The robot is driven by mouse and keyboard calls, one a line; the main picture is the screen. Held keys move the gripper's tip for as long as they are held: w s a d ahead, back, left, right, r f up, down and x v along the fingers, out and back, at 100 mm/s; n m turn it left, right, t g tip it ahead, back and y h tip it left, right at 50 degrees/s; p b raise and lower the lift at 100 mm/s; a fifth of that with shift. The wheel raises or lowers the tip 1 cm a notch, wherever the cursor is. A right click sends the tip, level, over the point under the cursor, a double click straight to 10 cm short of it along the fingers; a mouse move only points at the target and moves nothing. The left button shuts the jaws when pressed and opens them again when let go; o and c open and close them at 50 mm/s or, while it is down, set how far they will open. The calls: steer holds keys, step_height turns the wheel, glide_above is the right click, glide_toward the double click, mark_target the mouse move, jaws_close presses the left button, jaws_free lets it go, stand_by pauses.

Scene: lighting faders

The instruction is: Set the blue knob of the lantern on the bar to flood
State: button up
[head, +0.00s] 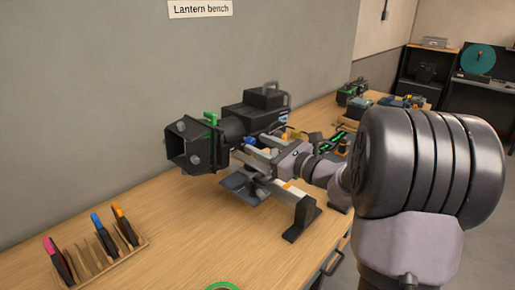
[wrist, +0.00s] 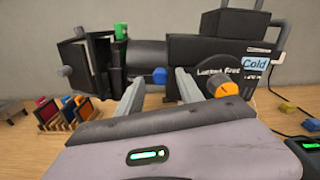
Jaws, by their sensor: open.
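The black lantern (head: 240,120) sits on the bar above the bench; it also fills the top of the wrist view (wrist: 190,50). Its blue knob (wrist: 160,76) shows on the lantern's underside in the wrist view, between and beyond my fingertips. In the head view a small blue spot (head: 250,140) by my fingers seems to be this knob. My gripper (wrist: 158,90) is open, one finger on each side of the knob as seen from the wrist. I cannot tell whether either finger touches it. No flood mark is legible.
A green knob (wrist: 121,32) is on the lantern's front. A wooden rack (head: 100,262) with coloured-tab frames stands at left. The front bench is mostly clear.

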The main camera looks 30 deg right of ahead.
steer(key=shift+w+a, duration=0.2)
steer(key=shift+w, duration=0.35)
jaws_close()
stand_by(1.0)
